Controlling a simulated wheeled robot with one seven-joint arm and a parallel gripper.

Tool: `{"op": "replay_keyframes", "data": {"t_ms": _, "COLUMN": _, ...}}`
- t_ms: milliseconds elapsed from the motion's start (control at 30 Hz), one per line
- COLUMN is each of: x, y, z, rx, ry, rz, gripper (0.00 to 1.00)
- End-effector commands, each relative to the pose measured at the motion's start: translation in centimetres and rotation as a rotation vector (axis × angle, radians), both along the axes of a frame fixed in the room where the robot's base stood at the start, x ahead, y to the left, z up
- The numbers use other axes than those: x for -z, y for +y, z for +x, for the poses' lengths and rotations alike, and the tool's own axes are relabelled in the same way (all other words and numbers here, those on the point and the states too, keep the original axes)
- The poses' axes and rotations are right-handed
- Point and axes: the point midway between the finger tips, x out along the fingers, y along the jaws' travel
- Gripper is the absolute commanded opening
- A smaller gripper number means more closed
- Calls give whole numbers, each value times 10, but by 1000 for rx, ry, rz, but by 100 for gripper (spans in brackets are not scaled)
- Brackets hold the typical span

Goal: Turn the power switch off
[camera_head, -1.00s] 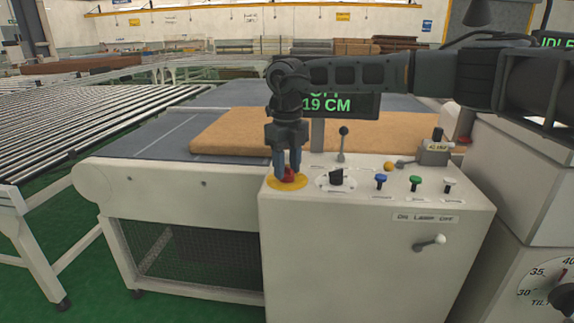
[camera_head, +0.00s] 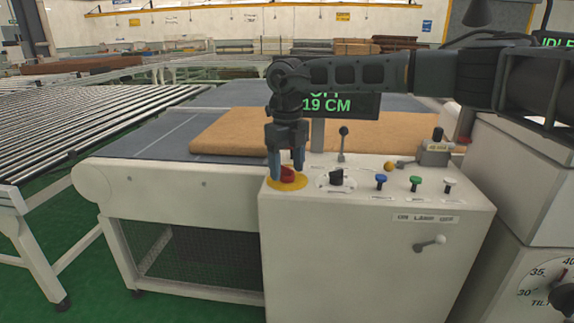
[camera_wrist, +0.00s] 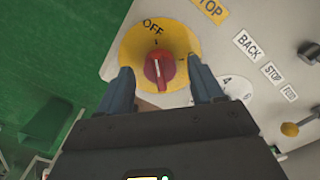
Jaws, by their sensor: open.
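The power switch is a red rotary knob (camera_head: 288,174) on a yellow disc (camera_head: 272,184), at the left of the control panel's top. In the wrist view the red knob (camera_wrist: 159,72) has a white stripe lying roughly in line with the tick below the word OFF. My gripper (camera_head: 287,171) is open above the switch, pointing down. In the wrist view its two fingers (camera_wrist: 161,72) stand on either side of the knob, with visible gaps to it.
The white control panel (camera_head: 350,240) also carries a black selector (camera_head: 336,177), blue, green and white buttons, and levers. A tan mattress (camera_head: 225,135) lies on the conveyor behind. A display (camera_head: 345,105) is partly hidden by my arm.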

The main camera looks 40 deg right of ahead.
Motion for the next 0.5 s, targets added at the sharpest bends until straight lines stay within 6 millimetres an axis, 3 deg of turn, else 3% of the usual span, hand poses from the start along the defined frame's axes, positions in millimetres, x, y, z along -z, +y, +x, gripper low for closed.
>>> {"op": "replay_keyframes", "data": {"t_ms": 500, "x": -69, "y": -1, "z": 1, "rx": 0, "ry": -2, "rz": -2, "gripper": 66}}
